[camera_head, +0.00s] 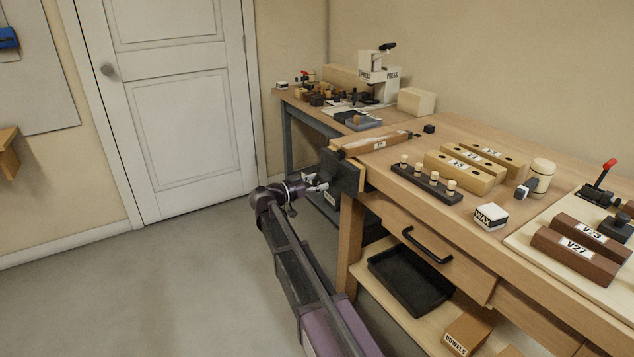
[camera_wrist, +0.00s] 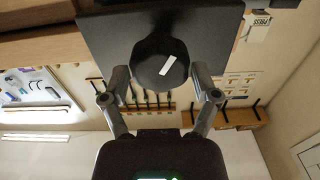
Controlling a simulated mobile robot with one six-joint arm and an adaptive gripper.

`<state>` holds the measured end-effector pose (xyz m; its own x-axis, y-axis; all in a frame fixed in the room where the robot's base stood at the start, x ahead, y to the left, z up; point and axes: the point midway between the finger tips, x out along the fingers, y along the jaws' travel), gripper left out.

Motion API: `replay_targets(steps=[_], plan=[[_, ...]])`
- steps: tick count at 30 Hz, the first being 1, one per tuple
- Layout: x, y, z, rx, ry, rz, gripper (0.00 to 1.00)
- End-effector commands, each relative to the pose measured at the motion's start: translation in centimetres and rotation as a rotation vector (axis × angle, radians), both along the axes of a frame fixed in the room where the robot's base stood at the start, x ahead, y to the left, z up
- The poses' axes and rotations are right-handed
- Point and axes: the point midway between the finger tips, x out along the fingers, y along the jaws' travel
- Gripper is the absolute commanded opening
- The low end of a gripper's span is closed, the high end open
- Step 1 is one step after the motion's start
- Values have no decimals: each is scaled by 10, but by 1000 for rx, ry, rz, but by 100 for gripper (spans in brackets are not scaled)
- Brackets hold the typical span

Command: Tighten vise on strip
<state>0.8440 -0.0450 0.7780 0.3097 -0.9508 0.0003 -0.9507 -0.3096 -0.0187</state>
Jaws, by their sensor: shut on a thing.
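The vise (camera_head: 343,172) is at the near left end of the bench, with a dark square front plate. A wooden strip (camera_head: 376,141) with a small white label lies at its top, along the bench end; I cannot tell how firmly the jaws press on it. My gripper (camera_head: 316,183) is at the outer face of the plate. In the wrist view, my gripper (camera_wrist: 160,78) has its fingers on either side of a round dark vise knob (camera_wrist: 150,60) with a white mark, shut on it. The vise plate (camera_wrist: 105,40) fills the area behind the knob.
On the bench stand a dark peg rack (camera_head: 428,186), labelled wooden blocks (camera_head: 462,176), a wax box (camera_head: 490,216) and a mallet head (camera_head: 541,177). Below are a drawer handle (camera_head: 427,246) and a black tray (camera_head: 410,283). The floor (camera_head: 190,290) at left is clear.

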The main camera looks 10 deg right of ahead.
Motion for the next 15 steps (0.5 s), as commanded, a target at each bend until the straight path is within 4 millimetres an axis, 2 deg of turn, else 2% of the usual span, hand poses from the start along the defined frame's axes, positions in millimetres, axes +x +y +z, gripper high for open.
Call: replay_targets(steps=[15], plan=[[2,-2,1,8,-34,0,36]])
